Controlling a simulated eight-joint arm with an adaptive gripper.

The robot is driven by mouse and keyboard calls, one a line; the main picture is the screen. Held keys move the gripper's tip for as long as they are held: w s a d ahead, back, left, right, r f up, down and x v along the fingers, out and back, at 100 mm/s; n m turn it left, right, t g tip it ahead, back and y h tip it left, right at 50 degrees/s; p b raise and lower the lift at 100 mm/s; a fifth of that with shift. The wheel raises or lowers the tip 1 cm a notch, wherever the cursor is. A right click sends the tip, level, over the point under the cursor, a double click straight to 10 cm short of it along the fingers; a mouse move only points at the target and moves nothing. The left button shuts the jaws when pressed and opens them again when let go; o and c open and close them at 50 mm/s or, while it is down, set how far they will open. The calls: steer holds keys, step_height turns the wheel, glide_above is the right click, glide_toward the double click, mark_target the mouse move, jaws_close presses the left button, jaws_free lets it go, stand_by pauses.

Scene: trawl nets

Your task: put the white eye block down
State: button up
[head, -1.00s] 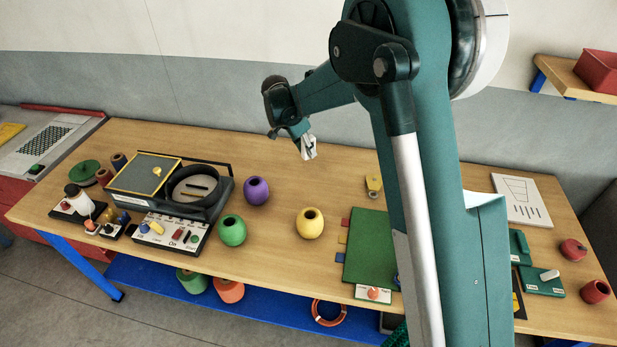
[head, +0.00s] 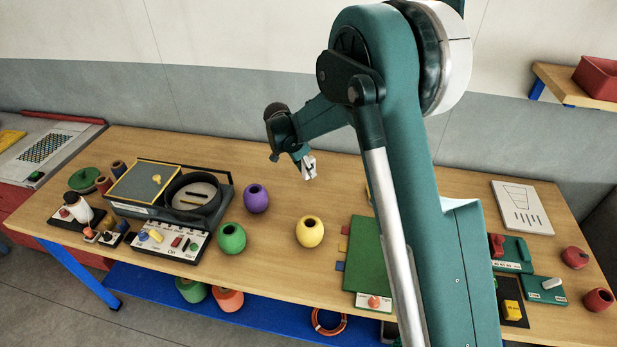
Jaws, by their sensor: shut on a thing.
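My gripper (head: 306,172) hangs above the back middle of the wooden table, pointing down. It is shut on a small white block (head: 309,167), the white eye block, which shows at the fingertips. The block looks clear of the table top. Its details are too small to make out, and the fingers partly cover it. The table (head: 285,275) is bare directly under and around the gripper.
A purple pot (head: 256,198), a green pot (head: 231,237) and a yellow pot (head: 310,232) stand in front of the gripper. A dark machine (head: 191,196) stands to the left. A green board (head: 366,255) lies to the right, partly behind my arm.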

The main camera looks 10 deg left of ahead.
mark_target(309, 177)
steer(key=shift+f, duration=1.9)
steer(key=shift+f+b, duration=0.2)
steer(key=shift+b, duration=0.1)
steer(key=o, duration=1)
steer(key=shift+c, duration=0.2)
steer(key=shift+r, duration=0.2)
steer(key=p+v, duration=0.1)
steer(key=v, duration=1.1)
